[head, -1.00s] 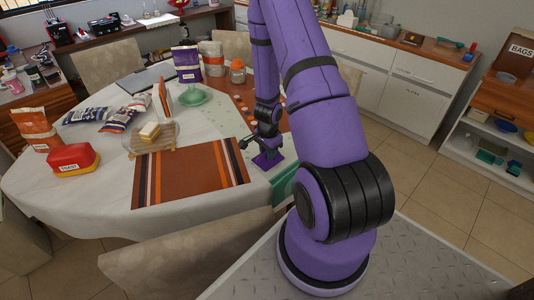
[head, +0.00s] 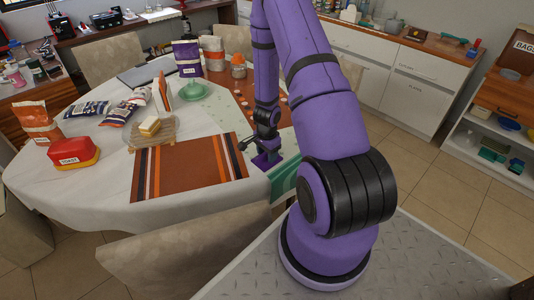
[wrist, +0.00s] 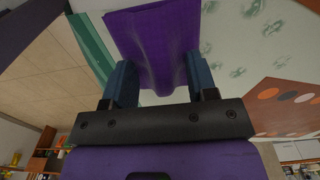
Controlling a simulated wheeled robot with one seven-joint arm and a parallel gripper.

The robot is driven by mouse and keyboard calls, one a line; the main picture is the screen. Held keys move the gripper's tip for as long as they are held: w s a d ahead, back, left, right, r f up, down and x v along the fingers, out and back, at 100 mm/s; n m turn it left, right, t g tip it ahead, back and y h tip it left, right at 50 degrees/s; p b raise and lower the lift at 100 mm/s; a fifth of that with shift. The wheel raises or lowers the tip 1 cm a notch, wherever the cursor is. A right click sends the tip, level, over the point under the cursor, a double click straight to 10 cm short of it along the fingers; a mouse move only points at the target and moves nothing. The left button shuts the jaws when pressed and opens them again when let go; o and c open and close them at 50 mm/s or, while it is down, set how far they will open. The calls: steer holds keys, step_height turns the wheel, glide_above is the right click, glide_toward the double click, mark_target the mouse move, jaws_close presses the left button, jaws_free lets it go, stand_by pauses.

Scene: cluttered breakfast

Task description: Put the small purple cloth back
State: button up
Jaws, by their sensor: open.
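The small purple cloth (head: 268,160) lies at the right edge of the table, by the green-and-white runner. In the wrist view the cloth (wrist: 150,28) spreads out beyond my fingers, with a rumpled end between them. My gripper (wrist: 162,68) is open, one blue finger on each side of that end. I cannot tell whether the fingers touch the cloth.
An orange striped placemat (head: 190,170) lies just left. A butter dish (head: 150,128), a red-and-yellow toast box (head: 73,153), several bags and a green dish (head: 194,90) stand farther back. The green runner (head: 284,178) hangs over the table edge. A chair back (head: 180,245) stands in front.

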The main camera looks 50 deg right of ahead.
step_height(320, 180, up, 12)
steer(key=a+r+n+t+y, duration=0.15)
steer(key=a+r+n, duration=0.25)
steer(key=a+r, duration=0.55)
steer(key=a+r+n+t, duration=0.2)
steer(key=a+r+n, duration=0.25)
steer(key=r, duration=0.95)
steer(key=s+a+r+n+t, duration=0.1)
steer(key=s+a+r+n, duration=0.3)
steer(key=s+r, duration=0.3)
steer(key=s+a+r+n+h, duration=0.1)
steer(key=s+a+r+n, duration=0.3)
steer(key=s, duration=0.7)
step_height(320, 180, up, 4)
steer(key=shift+a+f+n+t, duration=0.15)
steer(key=shift+n+t, duration=0.2)
steer(key=shift+n, duration=0.7)
